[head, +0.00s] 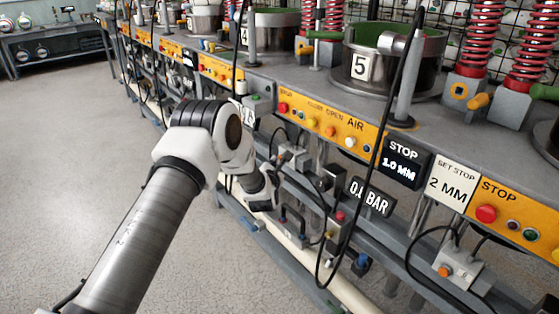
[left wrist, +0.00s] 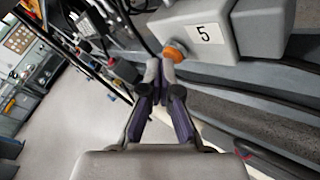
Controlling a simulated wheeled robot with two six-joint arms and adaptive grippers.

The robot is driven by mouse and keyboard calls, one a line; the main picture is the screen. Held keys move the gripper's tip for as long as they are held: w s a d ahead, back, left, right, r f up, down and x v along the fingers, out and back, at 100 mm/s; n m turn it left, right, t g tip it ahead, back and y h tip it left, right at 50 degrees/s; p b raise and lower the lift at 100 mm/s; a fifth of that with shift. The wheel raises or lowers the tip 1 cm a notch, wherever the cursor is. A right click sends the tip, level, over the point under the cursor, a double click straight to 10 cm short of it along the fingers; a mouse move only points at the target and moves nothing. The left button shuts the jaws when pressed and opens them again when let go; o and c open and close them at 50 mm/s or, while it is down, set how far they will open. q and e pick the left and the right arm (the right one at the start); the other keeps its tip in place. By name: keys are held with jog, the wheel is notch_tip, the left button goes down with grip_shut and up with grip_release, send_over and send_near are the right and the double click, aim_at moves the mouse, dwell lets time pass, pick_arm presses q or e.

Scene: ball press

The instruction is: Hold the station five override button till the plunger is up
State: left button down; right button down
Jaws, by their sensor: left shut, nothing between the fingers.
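In the left wrist view the override button (left wrist: 175,51) is an orange knob on the end of a grey box with a white label 5 (left wrist: 205,33). In the head view my left gripper (head: 270,178) is low in front of the bench, by a small grey box (head: 292,154). The station five pot (head: 385,70) stands on the bench above. The plunger's height is not clear. My right gripper is out of view.
A yellow panel (head: 330,124) with several buttons runs along the bench front. Displays read STOP 1.0 MM (head: 403,163) and 0.1 BAR (head: 371,197). A black cable (head: 374,165) hangs in front. Another grey box with an orange button (head: 458,268) sits lower right. Open floor lies left.

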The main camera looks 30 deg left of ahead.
pick_arm(q)
jog(key=shift+w+d, duration=0.15)
jog(key=shift+w, duration=0.15)
jog(key=shift+s, duration=0.1)
dwell(0.4)
jog(key=shift+s+a, duration=0.35)
jog(key=shift+s, duration=0.4)
jog(key=s, duration=0.1)
jog(key=s+a, duration=0.1)
jog(key=s, duration=0.1)
jog(key=s+a, duration=0.1)
jog(key=shift+s, duration=0.3)
dwell(0.3)
